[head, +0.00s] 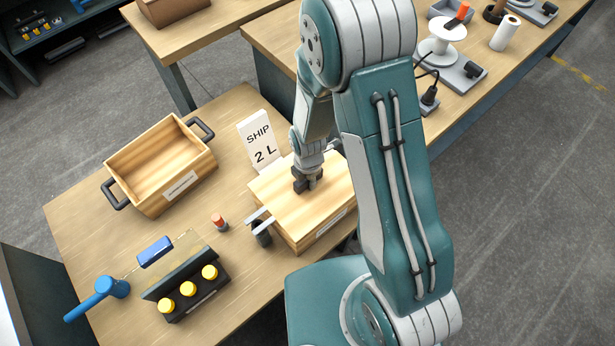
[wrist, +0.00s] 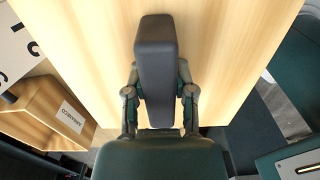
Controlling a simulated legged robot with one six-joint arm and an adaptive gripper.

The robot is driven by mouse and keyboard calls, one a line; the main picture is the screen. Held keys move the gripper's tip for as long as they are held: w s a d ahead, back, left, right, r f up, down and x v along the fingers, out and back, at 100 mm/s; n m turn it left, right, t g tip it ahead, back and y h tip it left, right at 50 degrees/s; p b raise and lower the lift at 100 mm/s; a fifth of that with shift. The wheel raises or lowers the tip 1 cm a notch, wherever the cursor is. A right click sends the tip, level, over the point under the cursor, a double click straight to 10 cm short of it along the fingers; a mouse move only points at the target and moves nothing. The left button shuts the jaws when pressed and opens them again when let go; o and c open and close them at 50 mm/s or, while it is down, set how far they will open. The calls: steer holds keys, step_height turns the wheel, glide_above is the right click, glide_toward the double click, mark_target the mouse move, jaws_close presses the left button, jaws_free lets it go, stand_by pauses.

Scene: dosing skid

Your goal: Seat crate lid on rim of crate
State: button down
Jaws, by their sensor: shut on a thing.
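The crate lid (head: 285,208) is a flat light-wood panel with a dark block handle (wrist: 155,65). My gripper (head: 308,182) is shut on that handle, with one finger on each side of it in the wrist view (wrist: 158,100). The lid lies over a wooden crate (head: 325,232) with a white label, at the right part of the table. It looks about level and covers the crate's top. I cannot tell whether it rests on the rim or hangs slightly above. My arm hides the right end of the crate.
An open, empty wooden crate (head: 137,158) with dark handles stands at left. A "SHIP 2 L" sign (head: 259,140) stands behind the lid.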

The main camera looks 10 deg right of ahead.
steer(key=shift+f, duration=0.55)
steer(key=shift+c, duration=1.8)
jaws_free()
step_height(320, 180, up, 12)
steer(key=shift+f, duration=0.1)
